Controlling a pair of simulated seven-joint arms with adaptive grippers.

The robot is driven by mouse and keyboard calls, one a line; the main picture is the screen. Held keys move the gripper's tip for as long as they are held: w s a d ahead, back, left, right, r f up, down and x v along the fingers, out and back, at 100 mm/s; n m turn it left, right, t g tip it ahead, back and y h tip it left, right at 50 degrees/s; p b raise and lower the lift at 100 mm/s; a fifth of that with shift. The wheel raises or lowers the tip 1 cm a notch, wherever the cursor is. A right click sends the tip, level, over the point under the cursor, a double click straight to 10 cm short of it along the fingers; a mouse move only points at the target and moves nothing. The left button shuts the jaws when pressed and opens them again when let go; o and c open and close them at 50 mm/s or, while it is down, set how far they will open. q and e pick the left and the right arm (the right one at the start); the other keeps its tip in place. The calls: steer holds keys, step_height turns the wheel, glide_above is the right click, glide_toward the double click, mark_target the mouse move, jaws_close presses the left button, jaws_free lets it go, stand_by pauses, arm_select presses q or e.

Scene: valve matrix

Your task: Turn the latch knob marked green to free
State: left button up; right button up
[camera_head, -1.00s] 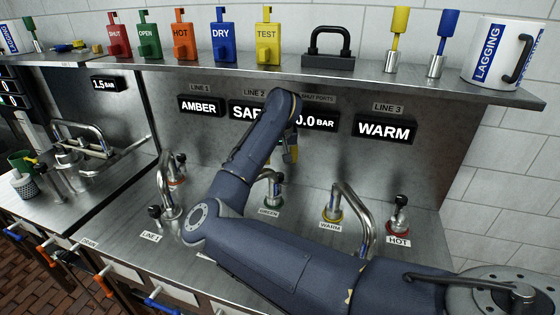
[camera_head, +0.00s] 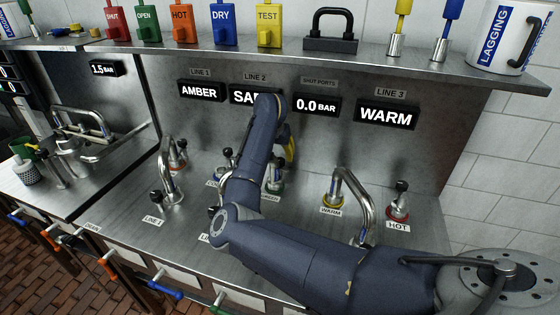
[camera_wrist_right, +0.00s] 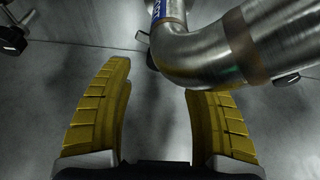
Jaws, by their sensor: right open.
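The green-marked knob (camera_head: 275,174) stands on the steel counter, its green base ring and GREEN label partly behind my right arm. My right gripper (camera_head: 288,151) shows only a yellow finger, beside and above that knob in the head view. In the right wrist view the right gripper (camera_wrist_right: 160,88) is open, its two yellow fingers spread with nothing gripped. A bent steel pipe (camera_wrist_right: 200,58) crosses above and between them. A black knob (camera_wrist_right: 12,38) shows at the upper left; I cannot tell which one it is. My left gripper is not in view.
A curved spout (camera_head: 358,200) and the HOT knob (camera_head: 400,200) stand to the right; the LINE 1 spout (camera_head: 167,170) stands to the left. A shelf (camera_head: 200,50) overhangs the displays. Bare counter lies between the green and WARM fittings.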

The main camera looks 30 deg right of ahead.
mark_target(280, 160)
steer(key=shift+x, duration=2.45)
